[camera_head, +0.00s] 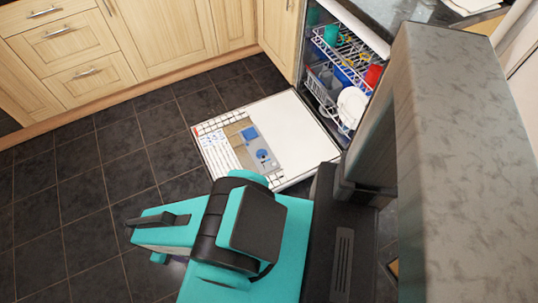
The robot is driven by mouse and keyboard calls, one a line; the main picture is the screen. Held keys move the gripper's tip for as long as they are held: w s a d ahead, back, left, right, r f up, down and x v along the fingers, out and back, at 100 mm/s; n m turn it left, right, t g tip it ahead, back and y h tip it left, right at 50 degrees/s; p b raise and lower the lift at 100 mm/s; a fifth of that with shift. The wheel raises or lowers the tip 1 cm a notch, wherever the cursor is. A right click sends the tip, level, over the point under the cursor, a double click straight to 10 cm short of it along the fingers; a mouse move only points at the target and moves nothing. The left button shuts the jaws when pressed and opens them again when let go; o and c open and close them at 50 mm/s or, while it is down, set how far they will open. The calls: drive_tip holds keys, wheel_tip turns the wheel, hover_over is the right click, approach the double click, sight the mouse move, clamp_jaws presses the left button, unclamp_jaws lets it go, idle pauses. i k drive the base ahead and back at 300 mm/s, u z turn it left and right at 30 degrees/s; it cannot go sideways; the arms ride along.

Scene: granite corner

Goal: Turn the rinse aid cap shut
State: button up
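The dishwasher door (300,125) lies folded down flat over the dark floor tiles. On the panel are a blue flap (250,133) and, nearer me, a small round blue part (263,156) that looks like the rinse aid cap. It is too small to tell how the cap is turned. My teal and black arm fills the lower middle. What looks like my gripper (150,233) is at the arm's left end, over the floor and apart from the door. Its fingers cannot be made out clearly.
Above the door, the open dishwasher holds wire racks (345,60) with cups, a white plate (352,105) and a red cup (374,75). Wooden cabinets (160,40) line the back. The tiled floor (70,205) at left is clear. A grey granite-like slab (460,170) fills the right foreground.

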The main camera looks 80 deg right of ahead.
sight(261, 152)
drive_tip(key=u, duration=0.45)
drive_tip(key=k, duration=0.25)
drive_tip(key=z, duration=1.6)
drive_tip(key=k, duration=0.45)
drive_tip(key=z, duration=0.95)
drive_tip(key=i, duration=0.25)
